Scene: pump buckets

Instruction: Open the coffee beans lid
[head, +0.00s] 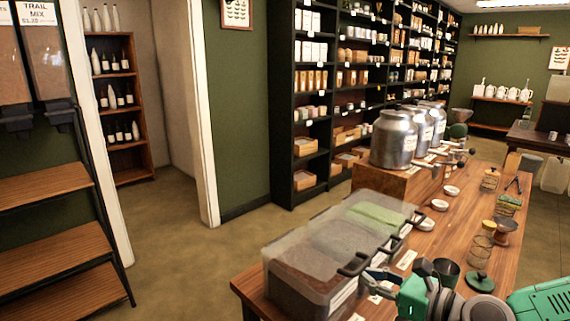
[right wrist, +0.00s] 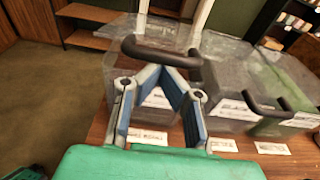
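A clear-lidded bin row (head: 325,205) stands at the left end of the wooden counter. Its lids look closed, with black handles facing the right. The nearest bin (head: 300,284) holds dark contents; I cannot read its label. Its black handle (head: 355,265) also shows large in the right wrist view (right wrist: 165,52). My right gripper (head: 374,280) is beside this handle. In the right wrist view its blue-padded fingers (right wrist: 164,70) lean together at the tips, just below the handle bar. The bar does not appear between them; contact is unclear.
Other bin handles (head: 390,247) (head: 415,218) sit close behind. Metal canisters (head: 394,140) stand on a wooden riser farther back. Open floor (head: 190,250) lies left.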

